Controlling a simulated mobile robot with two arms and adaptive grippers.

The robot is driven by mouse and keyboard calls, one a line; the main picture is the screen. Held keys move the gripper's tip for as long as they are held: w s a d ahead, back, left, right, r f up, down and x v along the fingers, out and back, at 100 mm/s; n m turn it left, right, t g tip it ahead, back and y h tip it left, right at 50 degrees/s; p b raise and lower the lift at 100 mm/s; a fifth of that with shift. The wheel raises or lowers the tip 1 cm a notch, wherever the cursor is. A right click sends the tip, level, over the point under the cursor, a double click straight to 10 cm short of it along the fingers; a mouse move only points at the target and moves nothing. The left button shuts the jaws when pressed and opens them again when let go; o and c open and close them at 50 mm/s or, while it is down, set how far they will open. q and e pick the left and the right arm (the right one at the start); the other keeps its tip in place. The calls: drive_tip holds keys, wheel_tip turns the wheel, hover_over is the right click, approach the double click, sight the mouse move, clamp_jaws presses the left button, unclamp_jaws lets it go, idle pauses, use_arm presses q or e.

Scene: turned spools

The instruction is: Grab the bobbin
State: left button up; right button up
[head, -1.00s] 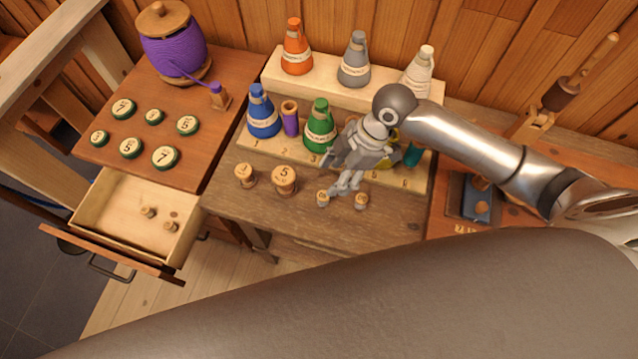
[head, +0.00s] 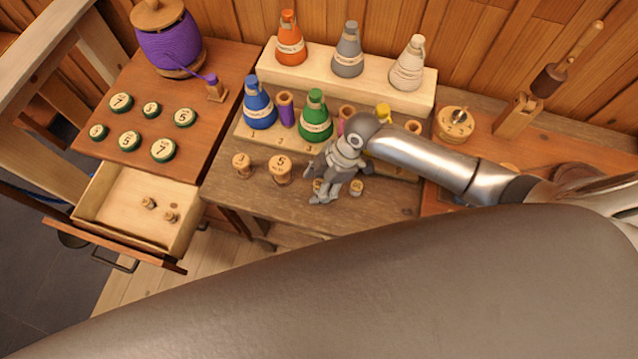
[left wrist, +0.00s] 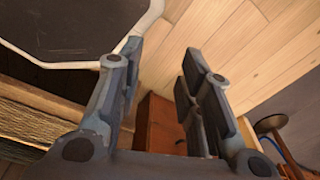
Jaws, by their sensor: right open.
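Several wooden bobbins stand on the brown bench in the head view. A larger one marked 5 (head: 281,169) and a smaller one (head: 241,165) are left of my right gripper (head: 317,187). A small bobbin (head: 356,187) is just right of it, and another is mostly hidden behind its fingers. The right gripper is open, low over the bench; whether it touches a bobbin I cannot tell. My left gripper (left wrist: 160,72) shows in the left wrist view, fingers wide apart with nothing between them, away from the bobbins.
Coloured thread cones, such as the green one (head: 315,117), stand on a stepped rack behind. A purple bobbin (head: 286,109) stands between blue and green cones. The open drawer (head: 119,219) at left holds small spools. My arm crosses the right side of the bench.

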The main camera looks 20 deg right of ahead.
drive_tip(key=c, duration=0.9)
drive_tip(key=shift+o, duration=0.2)
drive_tip(key=shift+r, duration=0.15)
